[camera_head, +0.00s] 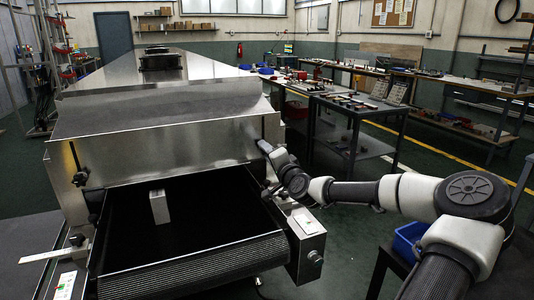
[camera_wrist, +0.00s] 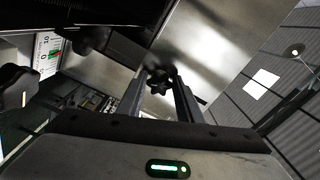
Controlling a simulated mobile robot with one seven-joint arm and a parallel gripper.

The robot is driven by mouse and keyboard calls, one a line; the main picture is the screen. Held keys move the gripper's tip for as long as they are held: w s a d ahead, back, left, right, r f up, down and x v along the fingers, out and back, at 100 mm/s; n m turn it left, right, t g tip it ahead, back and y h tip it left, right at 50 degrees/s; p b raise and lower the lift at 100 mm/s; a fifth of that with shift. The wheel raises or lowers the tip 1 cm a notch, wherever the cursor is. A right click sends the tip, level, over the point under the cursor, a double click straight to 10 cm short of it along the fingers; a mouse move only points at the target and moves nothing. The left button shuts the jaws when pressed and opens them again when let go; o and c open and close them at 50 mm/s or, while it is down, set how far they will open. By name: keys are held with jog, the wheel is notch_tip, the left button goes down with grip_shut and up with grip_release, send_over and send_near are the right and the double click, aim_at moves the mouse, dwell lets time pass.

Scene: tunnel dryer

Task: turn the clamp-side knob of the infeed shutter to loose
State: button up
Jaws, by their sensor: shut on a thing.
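The infeed shutter looks like the metal panel (camera_head: 165,150) above the dark belt opening, on the front of the metal dryer. My gripper (camera_head: 264,147) is at the right end of this panel in the head view. In the wrist view, my gripper (camera_wrist: 165,88) has its two fingers around a black lobed knob (camera_wrist: 158,80) and is shut on it. The knob is hidden or too small to tell in the head view. Another black knob (camera_head: 80,178) is on the left side of the dryer. I cannot read the knob's loose or tight state.
A dark conveyor belt (camera_head: 185,225) lies below the shutter with a pale upright block (camera_head: 159,206) on it. A control box (camera_head: 307,228) stands at the belt's right side, below my arm. A scale plate (camera_wrist: 47,55) shows at left in the wrist view. Workbenches stand behind right.

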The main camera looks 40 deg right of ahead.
jog(key=shift+n, duration=1.6)
jog(key=o, duration=1)
jog(key=p+v, duration=0.4)
jog(key=v, duration=1.3)
jog(key=shift+s+d+f, duration=0.1)
jog(key=shift+s, duration=0.15)
